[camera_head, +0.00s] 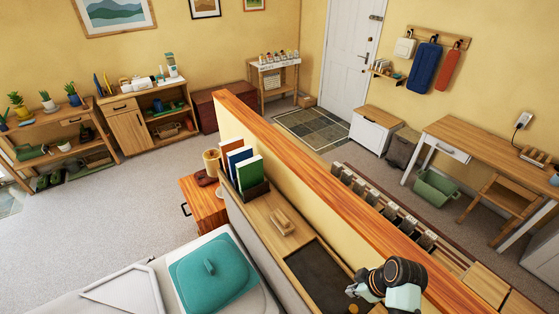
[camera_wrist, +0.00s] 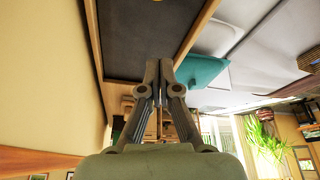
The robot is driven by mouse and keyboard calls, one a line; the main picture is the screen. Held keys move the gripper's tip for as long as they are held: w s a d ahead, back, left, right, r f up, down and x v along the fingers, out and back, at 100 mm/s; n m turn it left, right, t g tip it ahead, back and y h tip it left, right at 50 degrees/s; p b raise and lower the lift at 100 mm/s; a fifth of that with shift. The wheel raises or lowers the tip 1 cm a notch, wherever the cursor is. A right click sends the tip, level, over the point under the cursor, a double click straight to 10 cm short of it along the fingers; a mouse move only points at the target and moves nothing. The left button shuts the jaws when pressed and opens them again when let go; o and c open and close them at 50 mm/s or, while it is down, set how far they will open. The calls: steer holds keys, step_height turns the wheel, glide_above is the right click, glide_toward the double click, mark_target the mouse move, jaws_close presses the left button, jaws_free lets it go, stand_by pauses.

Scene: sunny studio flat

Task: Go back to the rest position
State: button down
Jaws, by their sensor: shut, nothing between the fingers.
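My gripper (camera_wrist: 160,64) is shut, its two grey fingers together and nothing between them. In the head view, only part of my dark and pale green arm end shows at the bottom right, over the ledge behind the orange-topped partition. I cannot make out the fingertips there. The wrist view shows the dark tray (camera_wrist: 140,28) beyond the fingers and a teal item (camera_wrist: 203,70) to their right. No object is held.
The wood-capped partition (camera_head: 330,190) runs diagonally beside my arm. The dark tray (camera_head: 318,274), a wooden block (camera_head: 283,222) and upright books (camera_head: 248,174) occupy the ledge. A teal lidded item (camera_head: 212,274) lies left of it. The carpet (camera_head: 110,215) farther left is open.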

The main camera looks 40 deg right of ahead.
steer(key=w+a+r+t+h+p, duration=0.1)
steer(key=w+a+r+t, duration=0.1)
steer(key=w+a+r, duration=0.7)
steer(key=w+a+r+t+h+p, duration=0.1)
steer(key=w+a+r, duration=0.5)
steer(key=a, duration=0.4)
steer(key=a+r+m+t+y+p, duration=0.1)
steer(key=a+r+t, duration=0.2)
steer(key=a+r, duration=0.55)
steer(key=a+r+t+y, duration=0.1)
steer(key=a+r+t, duration=0.35)
steer(key=a, duration=0.75)
step_height(320, 180, down, 30)
steer(key=g+b, duration=0.1)
steer(key=b, duration=3)
steer(key=shift+w+a+r+g, duration=0.15)
steer(key=shift+r+g, duration=0.05)
steer(key=shift+g, duration=0.15)
